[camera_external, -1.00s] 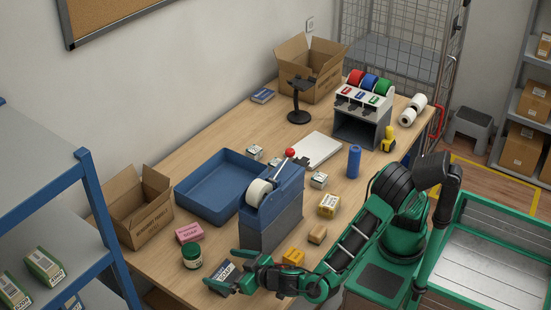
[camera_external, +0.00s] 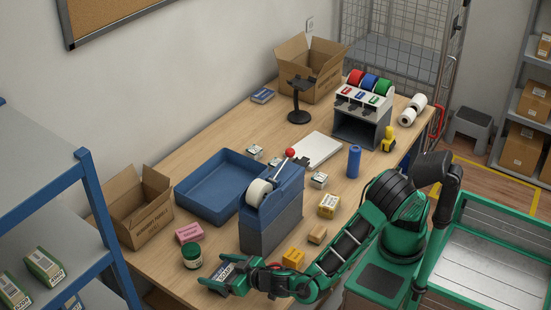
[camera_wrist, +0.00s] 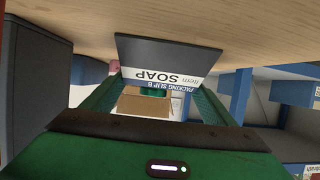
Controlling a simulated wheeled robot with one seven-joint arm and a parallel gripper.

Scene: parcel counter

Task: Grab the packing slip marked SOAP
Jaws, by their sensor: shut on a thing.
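The packing slip (camera_wrist: 165,62) is a dark card with a white and blue band. In the wrist view its upside-down print reads "SOAP" and "PACKING SLIP B". My gripper (camera_wrist: 158,85) is shut on this slip, with a green finger at each side of it. In the external view the slip (camera_external: 220,273) is at the near edge of the table, partly hidden by my gripper (camera_external: 228,280). I cannot tell whether it touches the tabletop.
A green-lidded jar (camera_external: 192,256) and a pink soap box (camera_external: 189,234) stand just behind the slip. A blue and grey dispenser (camera_external: 270,222) stands behind my forearm. An open carton (camera_external: 138,208) is at left.

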